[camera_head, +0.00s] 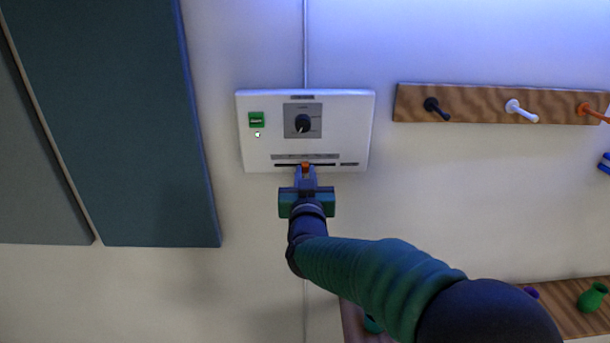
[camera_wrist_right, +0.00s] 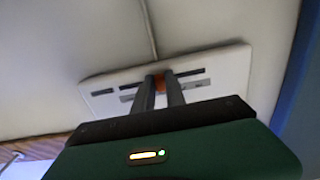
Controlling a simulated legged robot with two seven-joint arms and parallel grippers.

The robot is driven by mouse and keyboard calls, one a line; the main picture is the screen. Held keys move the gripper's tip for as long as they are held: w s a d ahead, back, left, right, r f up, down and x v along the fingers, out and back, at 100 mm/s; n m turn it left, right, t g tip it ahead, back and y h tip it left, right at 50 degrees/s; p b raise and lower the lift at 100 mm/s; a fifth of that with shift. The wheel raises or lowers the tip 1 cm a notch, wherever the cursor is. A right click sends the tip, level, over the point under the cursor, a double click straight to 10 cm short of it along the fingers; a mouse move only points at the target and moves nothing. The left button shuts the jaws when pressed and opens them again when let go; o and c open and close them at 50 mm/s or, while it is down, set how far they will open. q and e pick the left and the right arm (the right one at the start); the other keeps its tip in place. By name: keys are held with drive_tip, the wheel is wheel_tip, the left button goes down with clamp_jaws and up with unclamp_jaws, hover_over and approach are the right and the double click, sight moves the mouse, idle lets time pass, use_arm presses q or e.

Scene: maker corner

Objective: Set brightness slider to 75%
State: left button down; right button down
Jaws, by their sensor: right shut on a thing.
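A white control panel (camera_head: 350,120) is fixed to the wall, with a dark horizontal slider slot (camera_head: 325,164) along its lower part. The orange slider knob (camera_head: 305,165) sits near the middle of that slot. My right gripper (camera_head: 305,172) reaches up from below and is shut on the knob. The right wrist view shows the orange knob (camera_wrist_right: 159,82) between the two grey fingers (camera_wrist_right: 162,85), with the panel (camera_wrist_right: 225,65) behind. The fingers partly hide the knob and slot. My left gripper is in neither view.
The panel also has a black rotary knob (camera_head: 303,123) and a green display (camera_head: 256,119). A shelf (camera_head: 565,307) with a green vase (camera_head: 592,297) is at lower right.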

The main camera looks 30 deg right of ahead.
sight(318, 167)
drive_tip(key=shift+f, duration=0.1)
drive_tip(key=shift+s+d+b, duration=0.4)
drive_tip(key=shift+d+b, duration=0.15)
drive_tip(key=shift+d, duration=0.05)
drive_tip(key=shift+s+d+b, duration=0.35)
drive_tip(key=shift+d+b, duration=0.15)
drive_tip(key=shift+d, duration=0.2)
drive_tip(key=c, duration=1.4)
unclamp_jaws()
drive_tip(key=shift+s, duration=0.1)
drive_tip(key=shift+o, duration=0.2)
